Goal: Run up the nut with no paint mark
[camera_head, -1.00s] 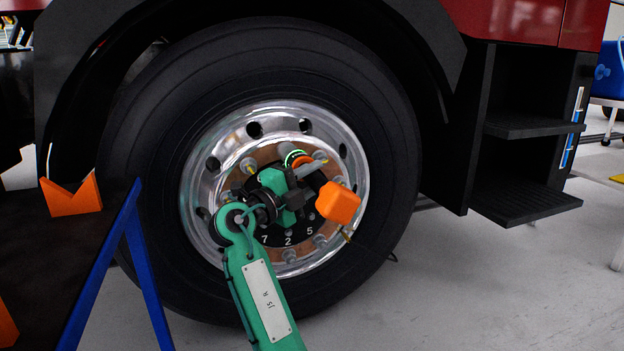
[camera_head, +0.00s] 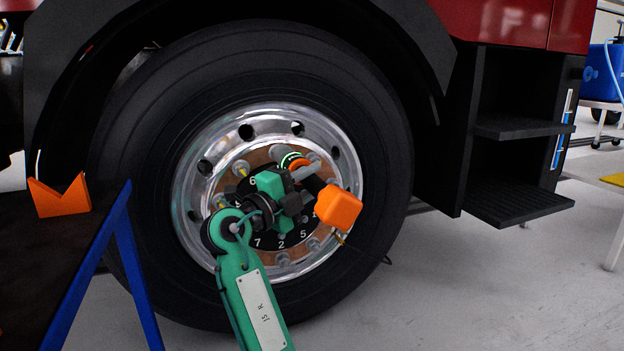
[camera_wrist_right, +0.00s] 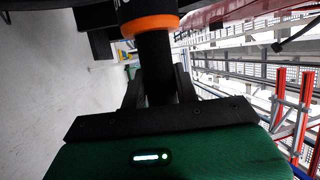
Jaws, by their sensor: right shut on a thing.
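The truck wheel (camera_head: 257,278) has a polished rim and a copper-coloured hub with a black numbered plate (camera_head: 272,241). Nuts ring the hub. One at the upper left (camera_head: 241,168) shows a yellow paint mark. My right gripper (camera_head: 298,186) is shut on a power nutrunner with a black body, an orange battery block (camera_head: 339,207) and an orange ring; it also shows in the right wrist view (camera_wrist_right: 158,88). The tool's front end (camera_head: 282,154) points at the hub's upper part. Whether it sits on a nut, I cannot tell. Gripper and tool hide several nuts. My left gripper is out of view.
A dark table with blue legs (camera_head: 130,250) and an orange V-shaped block (camera_head: 60,197) stand at the left. Black truck steps (camera_head: 515,195) are at the right. A blue box on a cart (camera_head: 602,72) is at the far right. Grey floor is clear at lower right.

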